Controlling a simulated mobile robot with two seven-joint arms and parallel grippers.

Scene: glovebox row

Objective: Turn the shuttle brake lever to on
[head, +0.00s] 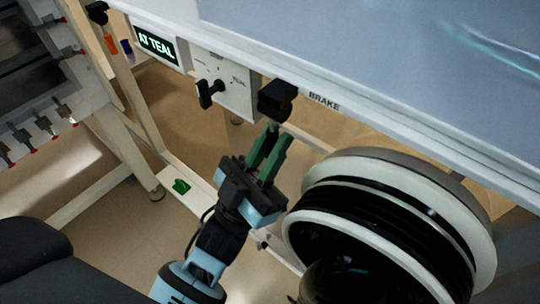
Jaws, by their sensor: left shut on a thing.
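The brake lever shows as a black block (278,98) under the white front rail, left of the printed word BRAKE (324,101). My left gripper (279,132) reaches up from below with its two green fingers, the tips just under the black block. It is shut on the lever; the gripped part is mostly hidden between the fingers. I cannot read an on or off mark by the lever. My right gripper is not in view.
A white selector panel (238,92) with a black knob (208,94) is left of the lever. A lit sign (156,44) reads AT TEAL. A large round black-and-white glove port (400,205) stands close at the right of my gripper. A small green piece (181,186) lies lower left.

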